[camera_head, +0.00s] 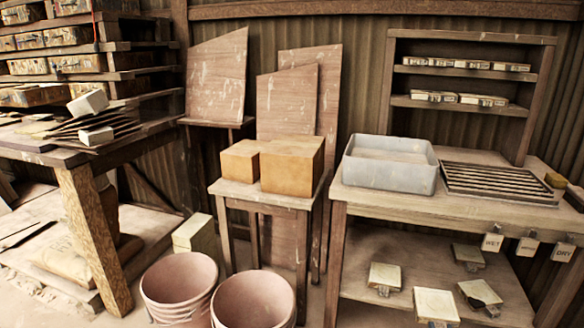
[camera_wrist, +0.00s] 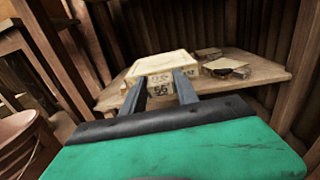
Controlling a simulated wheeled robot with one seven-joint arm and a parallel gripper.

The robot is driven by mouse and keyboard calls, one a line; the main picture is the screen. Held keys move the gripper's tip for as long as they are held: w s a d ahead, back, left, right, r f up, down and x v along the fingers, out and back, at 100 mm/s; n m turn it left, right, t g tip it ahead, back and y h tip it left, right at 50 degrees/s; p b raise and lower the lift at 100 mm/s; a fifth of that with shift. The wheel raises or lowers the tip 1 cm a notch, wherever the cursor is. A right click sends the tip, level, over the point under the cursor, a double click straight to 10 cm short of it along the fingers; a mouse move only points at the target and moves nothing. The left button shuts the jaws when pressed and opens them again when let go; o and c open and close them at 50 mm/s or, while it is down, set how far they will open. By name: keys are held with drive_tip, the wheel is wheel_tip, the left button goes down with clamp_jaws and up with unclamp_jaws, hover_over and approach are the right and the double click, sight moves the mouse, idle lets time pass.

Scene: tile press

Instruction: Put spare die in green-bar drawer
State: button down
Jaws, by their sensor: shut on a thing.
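In the wrist view my gripper (camera_wrist: 164,84) has its two dark fingers closed on a pale block-like die (camera_wrist: 160,66) with a dark "56" on its near face. The die appears over the lower shelf; I cannot tell whether it touches the shelf. My gripper does not show in the head view. Several similar pale dies with dark stubs lie on the lower shelf of the right bench, one at the front (camera_head: 436,304). No drawer with a green bar can be made out. A rack of boxes or drawers (camera_head: 78,63) stands at the upper left.
The lower shelf (camera_head: 375,247) has bare wood behind the dies. A grey tub (camera_head: 390,166) and a slatted rack (camera_head: 497,181) are on the bench above. Two pinkish buckets, the right one (camera_head: 253,298) included, stand before a stool (camera_head: 262,190) with brown blocks. A bucket (camera_wrist: 20,145) shows at the wrist view's left.

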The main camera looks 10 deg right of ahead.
drive_tip(key=a+f+n+y, duration=0.1)
drive_tip(key=a+f, duration=0.2)
drive_tip(key=a, duration=0.3)
drive_tip(key=a+f+y, duration=0.1)
drive_tip(key=a+f, duration=0.2)
drive_tip(key=a, duration=0.2)
drive_tip(key=w+a+r+n+y+p, duration=0.1)
drive_tip(key=w+a+r+n+y, duration=0.2)
drive_tip(key=a+r, duration=0.85)
drive_tip(key=w+a+r+n+t+y, duration=0.15)
drive_tip(key=a+r+y, duration=0.5)
drive_tip(key=r, duration=0.85)
drive_tip(key=w+a+r+n+y+p, duration=0.1)
drive_tip(key=a+r+n+y, duration=0.15)
drive_tip(key=a+r, duration=1.05)
wheel_tip(320, 180, up, 18)
drive_tip(key=w+d+p, duration=0.1)
drive_tip(key=w+p, duration=0.1)
drive_tip(key=p, duration=2.7)
drive_tip(key=shift+w+d+n+h, duration=0.15)
drive_tip(key=shift+w+n+h, duration=0.15)
drive_tip(key=shift+w+n, duration=0.1)
drive_tip(key=shift+s, duration=0.1)
